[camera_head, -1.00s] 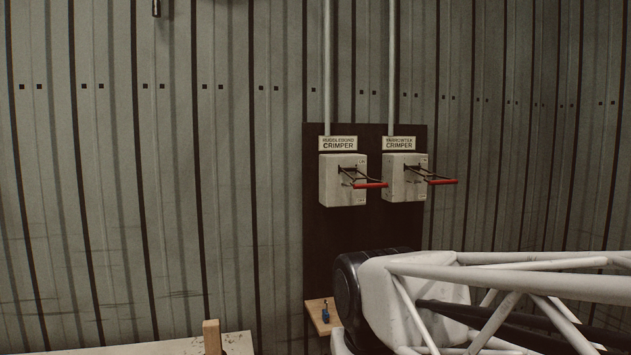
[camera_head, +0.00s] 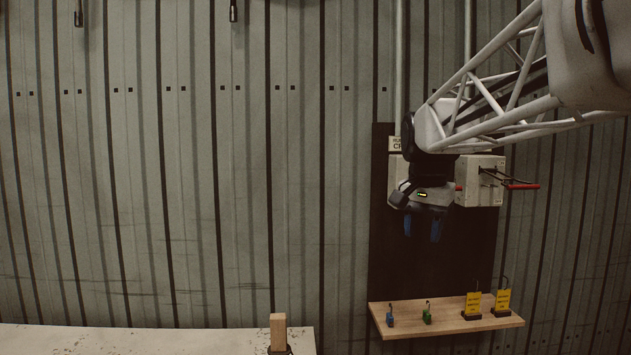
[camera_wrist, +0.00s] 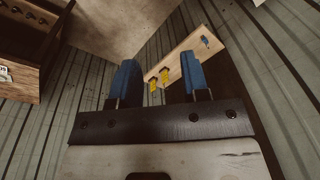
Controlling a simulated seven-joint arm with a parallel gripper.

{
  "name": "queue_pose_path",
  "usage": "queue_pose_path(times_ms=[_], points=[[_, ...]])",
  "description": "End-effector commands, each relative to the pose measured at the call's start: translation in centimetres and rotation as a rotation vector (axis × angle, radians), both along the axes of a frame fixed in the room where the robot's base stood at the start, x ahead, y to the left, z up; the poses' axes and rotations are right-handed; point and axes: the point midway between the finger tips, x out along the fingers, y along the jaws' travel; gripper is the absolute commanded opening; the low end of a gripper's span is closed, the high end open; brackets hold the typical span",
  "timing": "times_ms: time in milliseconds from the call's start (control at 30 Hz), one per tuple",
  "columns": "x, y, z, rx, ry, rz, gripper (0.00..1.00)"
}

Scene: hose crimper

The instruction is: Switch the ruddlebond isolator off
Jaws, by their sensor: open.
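The ruddlebond isolator is the left grey box (camera_head: 394,172) on the dark board, under a partly covered label (camera_head: 395,144). My arm hides most of it in the head view. A red grip end (camera_head: 459,187), apparently of its handle, shows just right of my wrist; the lever's position cannot be made out. My gripper (camera_head: 422,232) is open and empty, its blue fingers pointing down in front of the board, below the boxes in the picture. In the wrist view the open fingers (camera_wrist: 158,72) have nothing between them close up.
The right isolator box (camera_head: 482,190) has a red-gripped handle (camera_head: 522,187) sticking out. Below, a wooden shelf (camera_head: 450,326) holds a blue padlock (camera_head: 390,318), a green padlock (camera_head: 427,315) and two yellow tags (camera_head: 473,303). A pale bench top (camera_head: 150,338) lies lower left.

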Motion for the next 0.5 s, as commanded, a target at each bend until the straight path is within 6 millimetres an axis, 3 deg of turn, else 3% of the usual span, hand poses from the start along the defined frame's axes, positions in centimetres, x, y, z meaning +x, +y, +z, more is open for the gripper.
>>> queue_pose_path(times_ms=[100,500], points=[[2.8,-1.1,1.6,0.007,0.009,-0.062,0.42],[10.9,-5.0,6.1,0.029,0.040,-0.276,0.42]])
